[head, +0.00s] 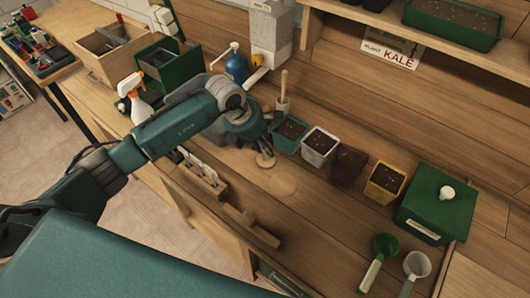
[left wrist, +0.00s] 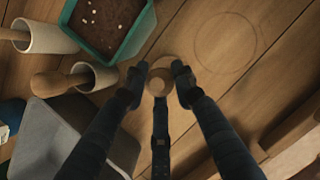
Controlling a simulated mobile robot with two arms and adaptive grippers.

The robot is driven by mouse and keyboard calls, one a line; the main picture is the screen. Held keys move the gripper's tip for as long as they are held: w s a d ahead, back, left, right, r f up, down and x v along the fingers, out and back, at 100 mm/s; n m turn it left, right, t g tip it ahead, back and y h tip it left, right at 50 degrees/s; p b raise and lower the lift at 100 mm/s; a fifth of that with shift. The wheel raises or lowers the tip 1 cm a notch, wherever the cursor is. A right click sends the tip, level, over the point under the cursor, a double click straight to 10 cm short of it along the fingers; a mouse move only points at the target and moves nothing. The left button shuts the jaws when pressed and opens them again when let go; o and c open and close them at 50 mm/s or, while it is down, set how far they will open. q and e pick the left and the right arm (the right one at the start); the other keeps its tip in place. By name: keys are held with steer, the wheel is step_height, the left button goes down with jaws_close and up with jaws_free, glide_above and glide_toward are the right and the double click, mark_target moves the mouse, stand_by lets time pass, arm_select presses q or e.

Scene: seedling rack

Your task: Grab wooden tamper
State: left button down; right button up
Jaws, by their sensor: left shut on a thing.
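The wooden tamper (head: 265,159) is a small pale round piece with a knob. In the head view it is just below my left gripper (head: 262,138), on or very near the wooden bench; I cannot tell whether it touches. In the left wrist view the tamper (left wrist: 158,76) lies between the fingertips of the left gripper (left wrist: 158,84), which are closed around it. The fingers partly cover it. My right gripper is not in view.
A teal pot of soil (head: 290,132) stands close to the right of my left gripper, with a row of pots beyond. A grey container (left wrist: 70,135) and pale cups with wooden handles (left wrist: 48,84) are close by. The bench front holds a wooden label holder (head: 203,180).

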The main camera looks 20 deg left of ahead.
arm_select(q)
step_height(320, 180, up, 20)
steer(key=b, duration=0.5)
steer(key=c, duration=2.3)
jaws_free()
steer(key=shift+c, duration=0.7)
